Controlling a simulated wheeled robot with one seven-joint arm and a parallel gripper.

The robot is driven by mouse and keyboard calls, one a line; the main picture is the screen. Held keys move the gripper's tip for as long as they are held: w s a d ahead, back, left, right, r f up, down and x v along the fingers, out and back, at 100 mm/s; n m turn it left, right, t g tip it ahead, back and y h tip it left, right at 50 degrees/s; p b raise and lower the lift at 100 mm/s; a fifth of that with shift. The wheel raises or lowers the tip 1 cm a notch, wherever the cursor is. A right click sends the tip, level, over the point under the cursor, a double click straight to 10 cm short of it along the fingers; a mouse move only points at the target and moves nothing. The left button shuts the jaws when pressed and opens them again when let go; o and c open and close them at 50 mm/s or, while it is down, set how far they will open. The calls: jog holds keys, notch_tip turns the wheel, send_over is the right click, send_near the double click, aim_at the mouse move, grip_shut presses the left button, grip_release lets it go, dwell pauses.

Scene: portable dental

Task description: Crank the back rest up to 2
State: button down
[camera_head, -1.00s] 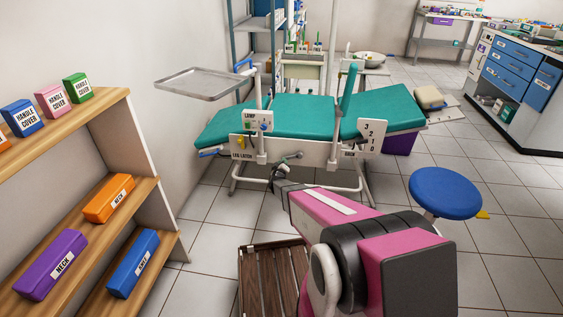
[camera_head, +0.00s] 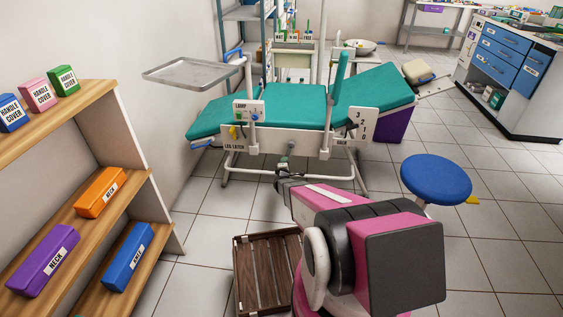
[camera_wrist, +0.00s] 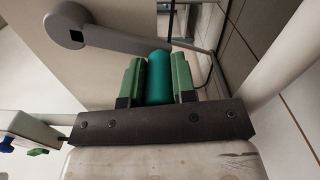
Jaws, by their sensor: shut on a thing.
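The dental chair has teal pads, and its back rest (camera_head: 372,88) is the right-hand section, tilted up towards its outer end. A white scale plate (camera_head: 362,124) beside it reads 3, 2, 1, 0 from the top; I cannot tell the exact mark reached. My gripper (camera_head: 284,172) is low in front of the chair frame. In the wrist view, my gripper (camera_wrist: 159,80) is shut around the teal cylindrical crank handle (camera_wrist: 159,76), a green finger on each side. The grey crank arm (camera_wrist: 125,38) runs from the handle to a round hub at upper left.
A blue stool (camera_head: 436,178) stands to the right. A brown slatted crate (camera_head: 270,275) is on the floor below my arm. A shelf (camera_head: 95,210) with labelled boxes is at left. A metal tray (camera_head: 195,73) overhangs the chair's left end. Floor between stool and cabinet is clear.

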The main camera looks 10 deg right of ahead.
jog(key=shift+s+d+f+n, duration=0.15)
jog(key=shift+s+d+n, duration=0.05)
jog(key=shift+d+n, duration=0.35)
jog(key=shift+s+d+f+n, duration=0.2)
jog(key=shift+d+n, duration=0.25)
jog(key=shift+d, duration=0.3)
jog(key=c, duration=0.9)
grip_release()
jog(key=shift+r, duration=0.1)
jog(key=shift+s, duration=0.15)
